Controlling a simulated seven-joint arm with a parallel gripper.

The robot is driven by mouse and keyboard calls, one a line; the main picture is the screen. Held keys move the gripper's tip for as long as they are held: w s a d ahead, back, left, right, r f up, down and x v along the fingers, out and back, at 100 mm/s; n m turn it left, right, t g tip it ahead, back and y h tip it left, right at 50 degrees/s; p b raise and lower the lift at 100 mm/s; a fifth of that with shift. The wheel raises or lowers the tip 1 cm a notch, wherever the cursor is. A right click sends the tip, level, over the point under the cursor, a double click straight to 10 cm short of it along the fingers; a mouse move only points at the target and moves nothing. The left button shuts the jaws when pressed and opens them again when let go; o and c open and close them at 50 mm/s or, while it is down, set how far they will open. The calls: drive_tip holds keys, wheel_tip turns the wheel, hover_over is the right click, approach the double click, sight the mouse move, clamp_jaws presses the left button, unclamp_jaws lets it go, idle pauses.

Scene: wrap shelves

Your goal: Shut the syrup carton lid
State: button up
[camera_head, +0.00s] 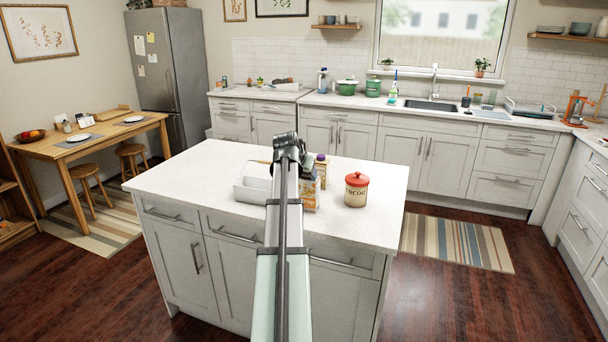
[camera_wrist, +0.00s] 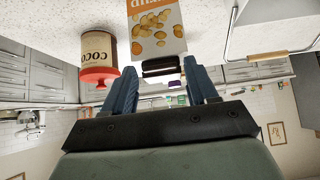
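A carton (camera_head: 310,193) with orange and white sides stands on the island, partly hidden behind my arm. The wrist view, which is upside down, shows its front with golden round pieces pictured on it (camera_wrist: 156,32). A dark strip (camera_wrist: 163,69) lies across the carton's top end; I cannot tell whether it is a lid or an opening. No syrup label is readable. My gripper (camera_wrist: 162,80) is open and empty, its two blue fingers spread either side of the carton's top end in that view. Contact is not visible. In the head view my arm hides the fingertips.
A cocoa canister (camera_head: 356,191) with a red lid stands right of the carton; the wrist view shows it too (camera_wrist: 97,55). A purple-capped bottle (camera_head: 321,168) stands behind the carton. A white holder (camera_head: 250,194) is at left. The island's right end (camera_head: 388,200) is clear.

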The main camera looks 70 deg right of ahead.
drive_tip(key=shift+o, duration=0.8)
drive_tip(key=v, duration=1.4)
